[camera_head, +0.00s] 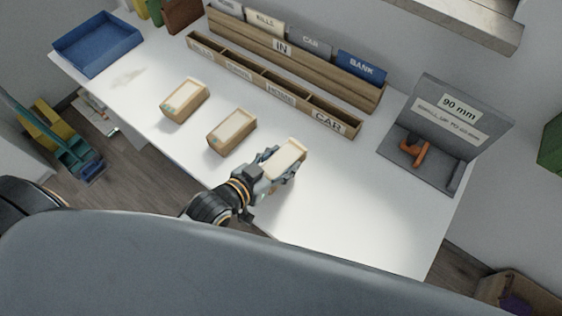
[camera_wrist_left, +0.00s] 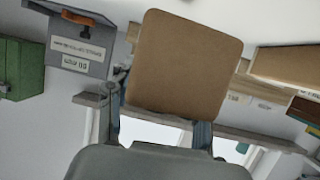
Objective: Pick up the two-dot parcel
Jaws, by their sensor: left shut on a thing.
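My left gripper (camera_head: 279,165) is shut on a tan parcel (camera_head: 288,155) with a pale top. It holds the parcel over the front part of the white desk; I cannot tell how far above the surface. The left wrist view shows the plain brown underside or side of this held parcel (camera_wrist_left: 185,62) between the fingers. Two similar parcels, a left one (camera_head: 184,100) and a middle one (camera_head: 231,132), stand apart on the desk to its left. The small marks on the parcels are too small for me to count dots. My right gripper is not in view.
A wooden sorter (camera_head: 270,80) with labelled compartments runs along the desk behind the parcels. A grey gauge (camera_head: 440,125) marked 90 mm with an orange piece stands at the right. A blue tray (camera_head: 97,45) sits far left. The right front of the white desk (camera_head: 350,205) is clear.

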